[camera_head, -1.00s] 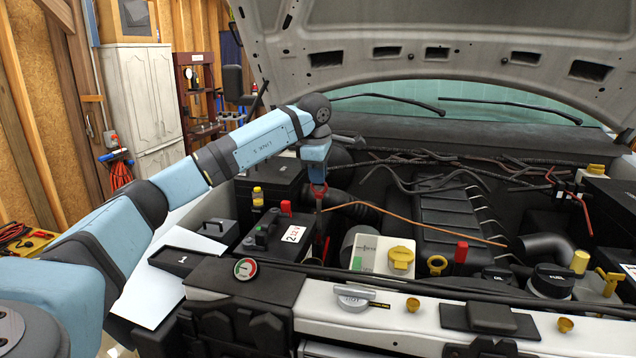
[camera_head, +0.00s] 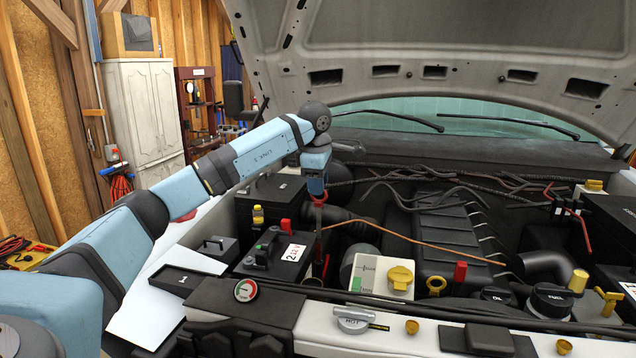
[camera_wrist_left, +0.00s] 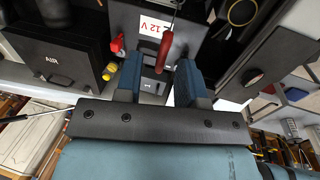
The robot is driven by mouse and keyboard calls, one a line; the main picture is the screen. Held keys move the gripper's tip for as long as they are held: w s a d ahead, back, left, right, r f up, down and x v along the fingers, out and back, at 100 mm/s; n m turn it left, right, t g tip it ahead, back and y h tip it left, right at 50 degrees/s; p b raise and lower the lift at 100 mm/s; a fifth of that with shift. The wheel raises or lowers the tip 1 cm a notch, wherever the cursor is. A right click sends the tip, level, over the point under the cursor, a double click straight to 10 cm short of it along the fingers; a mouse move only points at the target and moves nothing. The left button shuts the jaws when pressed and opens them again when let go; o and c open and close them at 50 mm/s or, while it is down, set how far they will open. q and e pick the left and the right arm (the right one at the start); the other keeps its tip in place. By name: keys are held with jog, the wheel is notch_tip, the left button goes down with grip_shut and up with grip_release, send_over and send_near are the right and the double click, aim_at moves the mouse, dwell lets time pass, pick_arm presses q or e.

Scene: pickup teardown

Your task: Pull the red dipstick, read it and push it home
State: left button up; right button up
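The red dipstick's handle (camera_head: 319,199) is directly under my left gripper (camera_head: 317,190) in the head view. In the left wrist view the red handle (camera_wrist_left: 165,52) lies between the two blue-grey fingers of my left gripper (camera_wrist_left: 158,68), which stand on either side of it. A thin dark rod runs on from the handle. I take the gripper as shut on the handle, since both move together. The rod's lower end is not clear, and no reading on it can be made out. My right gripper is not in view.
A battery with a 12 V label (camera_head: 292,253) sits close to the rod. An orange cable (camera_head: 430,242) crosses to the right of it. A yellow cap (camera_head: 400,278) and a yellow ring (camera_head: 436,285) are farther right. The raised hood (camera_head: 440,40) hangs overhead.

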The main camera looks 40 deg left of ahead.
pick_arm(q)
jog(key=shift+r, duration=0.1)
notch_tip(320, 180, up, 13)
jog(key=s+d, duration=0.1)
jog(key=s, duration=0.1)
jog(key=shift+s+r+b, duration=0.2)
jog(key=shift+b, duration=0.25)
jog(key=shift+d+f, duration=0.1)
jog(key=shift+d, duration=0.05)
